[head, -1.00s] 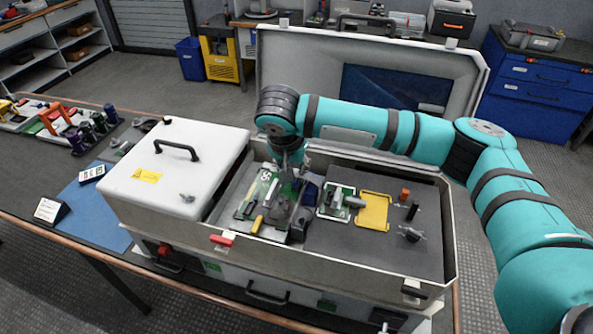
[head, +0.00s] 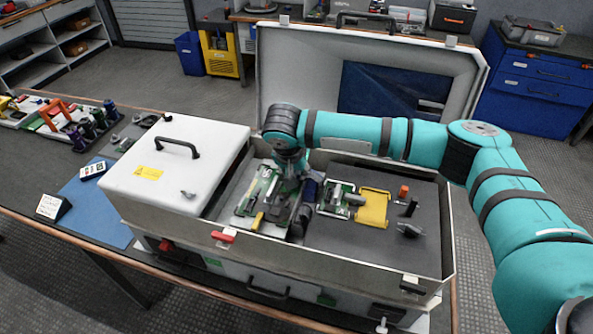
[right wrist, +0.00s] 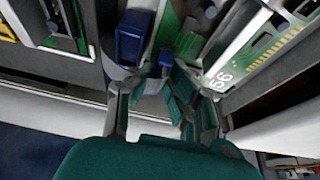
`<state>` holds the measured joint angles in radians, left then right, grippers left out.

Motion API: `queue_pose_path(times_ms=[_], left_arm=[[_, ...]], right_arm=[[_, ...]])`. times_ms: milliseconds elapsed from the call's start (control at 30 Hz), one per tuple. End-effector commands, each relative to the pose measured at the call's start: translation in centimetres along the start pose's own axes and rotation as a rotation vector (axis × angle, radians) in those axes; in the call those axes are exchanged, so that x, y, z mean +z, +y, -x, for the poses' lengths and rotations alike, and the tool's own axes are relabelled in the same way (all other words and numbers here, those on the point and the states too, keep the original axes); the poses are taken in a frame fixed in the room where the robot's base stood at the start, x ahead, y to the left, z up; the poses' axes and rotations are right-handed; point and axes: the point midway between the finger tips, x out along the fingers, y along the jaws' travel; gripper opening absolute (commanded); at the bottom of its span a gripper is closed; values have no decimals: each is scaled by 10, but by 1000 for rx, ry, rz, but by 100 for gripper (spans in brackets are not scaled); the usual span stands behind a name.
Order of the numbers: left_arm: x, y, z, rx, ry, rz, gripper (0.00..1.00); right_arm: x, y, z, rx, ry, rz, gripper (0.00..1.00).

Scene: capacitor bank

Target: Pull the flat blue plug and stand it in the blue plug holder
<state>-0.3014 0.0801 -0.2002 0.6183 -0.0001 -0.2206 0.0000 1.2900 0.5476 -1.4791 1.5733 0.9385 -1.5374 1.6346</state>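My right gripper (head: 291,172) reaches down into the open case, over the green board (head: 262,190). In the right wrist view the two fingers (right wrist: 160,108) stand apart with a gap between them. A blue block (right wrist: 130,38), which may be the flat blue plug, sits just beyond the left finger. A smaller blue piece (right wrist: 165,60) lies ahead of the gap. In the head view a dark blue part (head: 313,184) shows right beside the gripper. Which of these is the plug I cannot tell for sure. The blue plug holder cannot be made out clearly. My left gripper does not show.
A white lid box (head: 175,165) with a black handle covers the case's left part. A grey panel (head: 350,225) with a yellow plate (head: 373,208) lies at right. The raised case lid (head: 310,60) stands behind. Racks with dark cylinders (head: 95,118) stand on the left bench.

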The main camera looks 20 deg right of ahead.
Motion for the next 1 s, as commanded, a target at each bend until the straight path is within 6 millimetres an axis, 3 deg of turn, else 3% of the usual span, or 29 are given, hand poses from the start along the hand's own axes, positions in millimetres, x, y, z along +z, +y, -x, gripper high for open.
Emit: queue_pose_path(times_ms=[100,1000], left_arm=[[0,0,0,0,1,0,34],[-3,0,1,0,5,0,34]], right_arm=[[0,0,0,0,0,0,0],[0,0,1,0,0,0,0]])
